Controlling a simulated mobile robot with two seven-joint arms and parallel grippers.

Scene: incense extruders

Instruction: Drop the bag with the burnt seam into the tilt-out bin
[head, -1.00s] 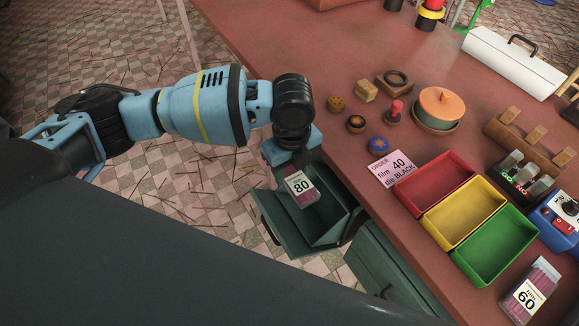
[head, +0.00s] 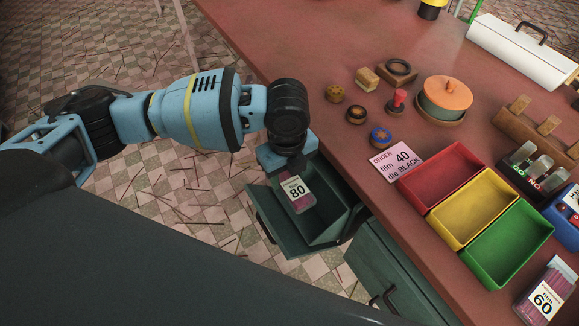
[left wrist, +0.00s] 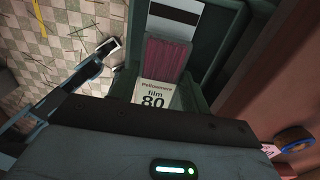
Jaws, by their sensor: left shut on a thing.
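My left gripper (head: 288,162) is shut on the top of a clear bag (head: 312,193) of dark pink sticks. The bag's white label reads 80. It hangs tilted over the open tilt-out bin (head: 278,238), a dark green bin at the table's side; I cannot tell how far inside it is. In the left wrist view the bag (left wrist: 165,58) shows with its label near the gripper and a white strip with a black band at its far end. The gripper's fingertips are hidden there. My right gripper is not in view.
Red (head: 440,172), yellow (head: 472,207) and green (head: 506,240) trays stand on the red-brown table. An order card (head: 398,162), stamps and a lidded pot (head: 444,97) are near. A green drawer (head: 385,275) is below the edge.

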